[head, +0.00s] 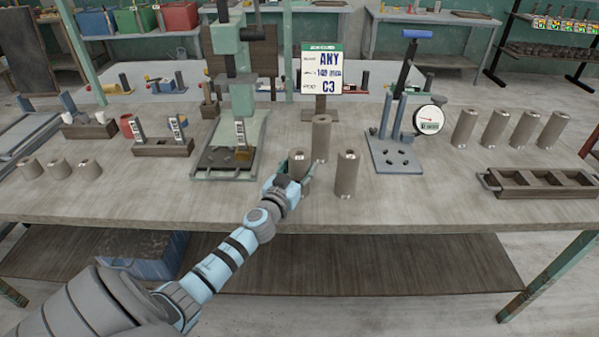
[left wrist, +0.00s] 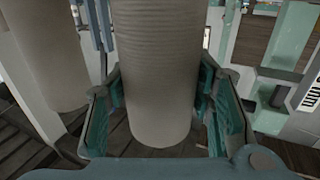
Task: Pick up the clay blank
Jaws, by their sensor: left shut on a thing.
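A grey-brown cylindrical clay blank (head: 298,158) stands upright near the middle of the bench, partly hidden by my left gripper (head: 291,182). In the left wrist view the ridged blank (left wrist: 155,75) is between the two teal-padded fingers, which are shut on it. I cannot tell whether its base touches the bench. Two more blanks are close by: one behind (head: 321,138) and one to the right (head: 346,175). A neighbouring blank also shows at the left of the left wrist view (left wrist: 45,50). My right gripper is not in view.
A sign (head: 321,70) reading "ANY" and "C3" stands behind the blanks. A green press (head: 232,100) is to the left, a blue-grey stand with a dial (head: 430,120) to the right. Several blanks and a wooden tray (head: 540,184) are at far right. The front bench strip is clear.

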